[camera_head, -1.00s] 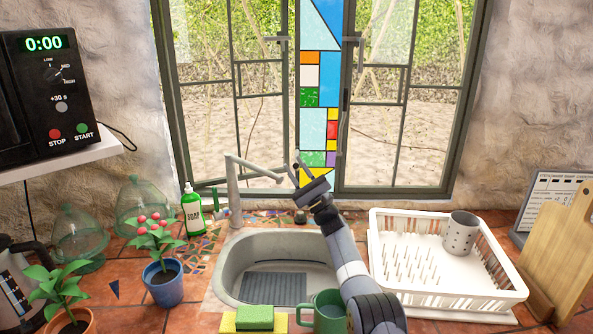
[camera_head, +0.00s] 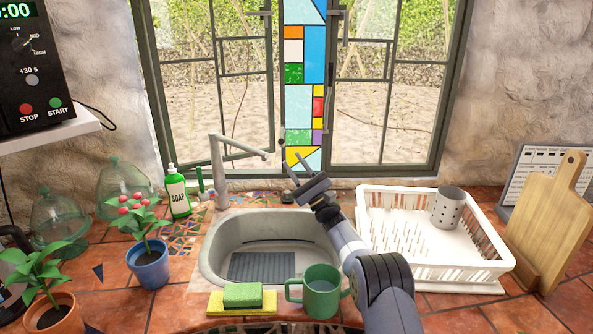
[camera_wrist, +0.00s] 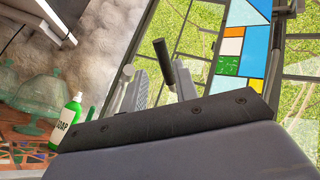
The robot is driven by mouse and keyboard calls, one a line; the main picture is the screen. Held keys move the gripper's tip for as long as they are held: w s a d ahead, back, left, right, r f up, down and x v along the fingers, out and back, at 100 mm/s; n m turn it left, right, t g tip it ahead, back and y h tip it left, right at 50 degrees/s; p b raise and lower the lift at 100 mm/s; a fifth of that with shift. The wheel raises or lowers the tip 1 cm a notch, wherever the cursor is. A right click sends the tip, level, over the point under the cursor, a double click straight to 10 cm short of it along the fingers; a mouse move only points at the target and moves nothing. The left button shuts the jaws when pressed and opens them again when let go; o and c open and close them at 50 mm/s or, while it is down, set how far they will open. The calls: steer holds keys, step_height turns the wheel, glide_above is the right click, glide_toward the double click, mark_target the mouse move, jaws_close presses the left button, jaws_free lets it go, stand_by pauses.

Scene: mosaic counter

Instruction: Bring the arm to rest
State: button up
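My gripper (camera_head: 293,163) is raised in front of the window, above the back edge of the sink. My grey arm comes up from the lower right, between the sink and the dish rack. The two fingers stand apart in the head view. In the wrist view, the gripper (camera_wrist: 162,88) also shows its fingers apart, with nothing clearly held between them. A dark rod end (camera_wrist: 163,60) shows there between the fingers; I cannot tell what it belongs to.
The faucet (camera_head: 219,170) stands left of my gripper, its spout reaching toward the fingers. A green mug (camera_head: 321,297) and a green sponge (camera_head: 243,295) are at the front of the sink (camera_head: 208,262). A white dish rack (camera_head: 440,275) holding a grey cup (camera_head: 448,208) is right of my arm.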

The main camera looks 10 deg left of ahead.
mark_target(282, 144)
steer(key=shift+d+f, duration=0.1)
stand_by(0.4)
steer(key=shift+p+x, duration=1.7)
steer(key=shift+x, duration=2.1)
steer(key=shift+d, duration=0.1)
